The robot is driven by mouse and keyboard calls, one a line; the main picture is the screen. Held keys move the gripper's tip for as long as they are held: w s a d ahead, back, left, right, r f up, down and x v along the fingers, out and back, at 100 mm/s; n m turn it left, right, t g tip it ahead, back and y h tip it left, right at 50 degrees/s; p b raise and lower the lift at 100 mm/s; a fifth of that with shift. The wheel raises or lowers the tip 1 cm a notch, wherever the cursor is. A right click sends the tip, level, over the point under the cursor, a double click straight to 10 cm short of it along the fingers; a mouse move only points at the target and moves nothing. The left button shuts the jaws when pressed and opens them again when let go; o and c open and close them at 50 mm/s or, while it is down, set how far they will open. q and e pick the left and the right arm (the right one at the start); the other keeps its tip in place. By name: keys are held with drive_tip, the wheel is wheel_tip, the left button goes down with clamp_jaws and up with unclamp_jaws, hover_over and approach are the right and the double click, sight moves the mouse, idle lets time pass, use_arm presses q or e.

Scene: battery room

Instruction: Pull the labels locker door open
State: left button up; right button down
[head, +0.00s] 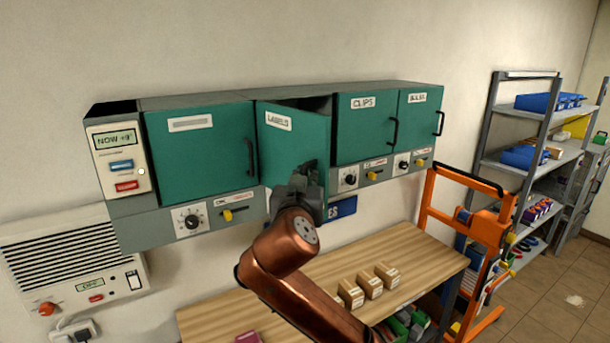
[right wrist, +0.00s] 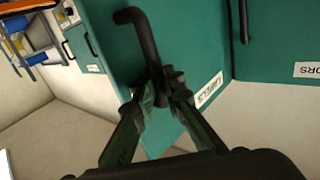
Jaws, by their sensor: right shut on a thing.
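The labels locker door (head: 293,145) is a teal panel with a white "LABELS" tag, in the row of wall lockers. It stands partly open, with a dark gap along its top edge. My right gripper (head: 305,172) is at the door's lower right and is shut on the door's black handle. In the right wrist view the fingers (right wrist: 160,97) close around the handle (right wrist: 143,35), with the teal door (right wrist: 190,60) behind it. The gripper and arm hide the handle in the head view. My left gripper is in neither view.
The clips locker door (head: 362,127) to the right and a wide teal door (head: 200,150) to the left are closed. A wooden bench (head: 400,255) below holds small boxes (head: 368,285). An orange trolley (head: 480,228) and grey shelves (head: 515,115) stand at the right.

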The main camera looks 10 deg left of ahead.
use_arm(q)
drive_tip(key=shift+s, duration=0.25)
use_arm(e)
drive_tip(key=shift+f, duration=0.1)
drive_tip(key=c, duration=2.4)
unclamp_jaws()
drive_tip(key=shift+d, duration=0.1)
drive_tip(key=shift+o, duration=0.5)
drive_tip(key=shift+d, duration=0.1)
drive_tip(key=shift+s+a, duration=0.2)
drive_tip(key=s, duration=1.1)
drive_tip(key=shift+s+d, duration=0.25)
drive_tip(key=shift+s, duration=0.1)
